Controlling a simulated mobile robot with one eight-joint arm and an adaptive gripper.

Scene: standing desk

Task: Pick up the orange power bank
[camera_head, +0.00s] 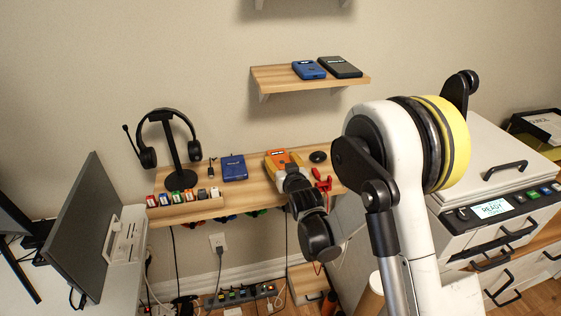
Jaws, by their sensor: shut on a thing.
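The orange power bank (279,157) is on the wooden desk shelf, right of the blue box-like device. My gripper (285,170) is at its near side, shut on it. The fingers are small and partly hidden by my wrist, and the lower part of the power bank is covered. I cannot tell whether it touches the wood or is slightly raised.
A blue device (234,168) and a headset on a stand (177,150) are to the left. A black mouse-like object (318,157) and a red tool (322,180) are close on the right. A wall shelf (285,81) above holds a blue power bank (309,69) and a dark one (340,67).

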